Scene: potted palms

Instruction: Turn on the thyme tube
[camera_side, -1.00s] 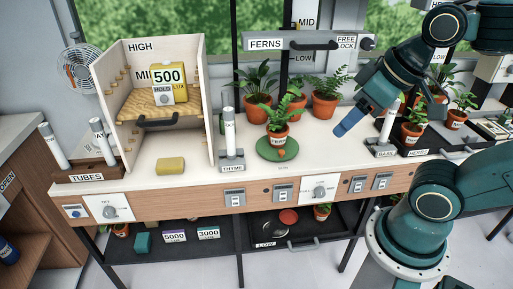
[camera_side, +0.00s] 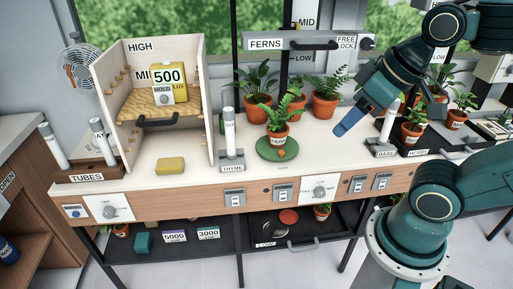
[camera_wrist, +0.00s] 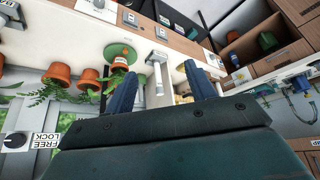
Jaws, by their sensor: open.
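The thyme tube (camera_side: 229,133) is a white upright tube on a grey base labelled THYME (camera_side: 232,167), between the open-fronted shelf box and the fern. A grey switch plate (camera_side: 235,197) is on the bench front below it. My gripper (camera_side: 341,130) is to the right of the tube, past the fern, and apart from it. In the wrist view my gripper (camera_wrist: 161,85) has its two blue fingers spread with nothing held. A white tube (camera_wrist: 157,83) on a base shows between them; I cannot tell which tube it is.
A potted fern (camera_side: 277,132) on a green saucer (camera_side: 270,152) stands between my gripper and the thyme tube. The basil tube (camera_side: 386,125) is just right of my gripper. A yellow block (camera_side: 170,166) lies left. A dial (camera_side: 320,193) and more switches line the bench front.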

